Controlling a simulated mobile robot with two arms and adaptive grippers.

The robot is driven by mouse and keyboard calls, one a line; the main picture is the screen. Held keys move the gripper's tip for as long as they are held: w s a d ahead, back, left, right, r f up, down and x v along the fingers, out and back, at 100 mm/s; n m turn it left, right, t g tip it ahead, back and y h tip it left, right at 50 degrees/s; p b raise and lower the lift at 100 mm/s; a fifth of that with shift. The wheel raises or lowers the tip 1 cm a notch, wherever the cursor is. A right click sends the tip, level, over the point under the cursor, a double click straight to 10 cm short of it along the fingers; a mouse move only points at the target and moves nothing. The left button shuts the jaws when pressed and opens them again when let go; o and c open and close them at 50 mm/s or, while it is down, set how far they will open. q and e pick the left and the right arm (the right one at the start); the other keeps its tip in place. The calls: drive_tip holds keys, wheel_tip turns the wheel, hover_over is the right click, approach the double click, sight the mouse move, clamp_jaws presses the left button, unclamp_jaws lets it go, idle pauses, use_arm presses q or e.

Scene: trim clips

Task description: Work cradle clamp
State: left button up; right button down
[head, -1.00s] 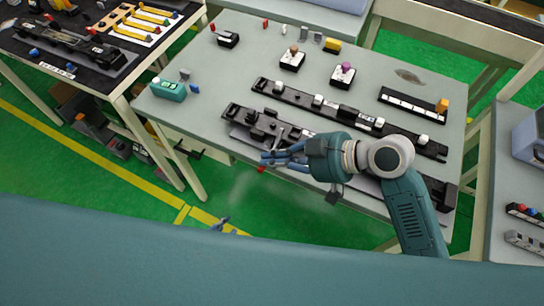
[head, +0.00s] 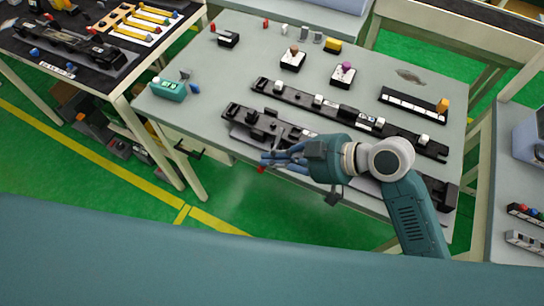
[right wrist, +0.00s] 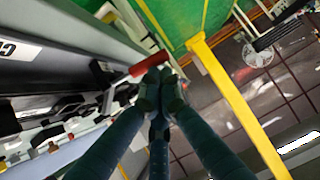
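The cradle is a long black fixture (head: 238,112) along the table's front edge, with dark clamp parts on it. My right arm covers much of its right half. A clamp lever with a red handle (head: 262,170) sticks out past the front edge; in the right wrist view the red handle (right wrist: 148,64) is on a metal bar. My right gripper (head: 266,158) is beside the handle, its fingers brought together. In the right wrist view its fingertips (right wrist: 160,88) meet right at the handle's end; whether they touch it is unclear. My left gripper is out of view.
A second black rail (head: 335,108) with white blocks lies behind the cradle. A teal box (head: 168,91) stands at the table's left corner. Small holders (head: 292,60) and a yellow block (head: 332,45) are farther back. Bare tabletop (head: 225,75) shows at left.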

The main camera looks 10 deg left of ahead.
drive_tip(key=f+n+t+b, duration=0.1)
drive_tip(key=f, duration=0.1)
drive_tip(key=s+f+n+t+h+b, duration=0.1)
drive_tip(key=shift+s+a+f+t, duration=0.1)
drive_tip(key=shift+a+f+t, duration=0.05)
drive_tip(key=shift+f+t, duration=0.2)
drive_tip(key=shift+f, duration=0.15)
idle(0.6)
drive_tip(key=v, duration=1.2)
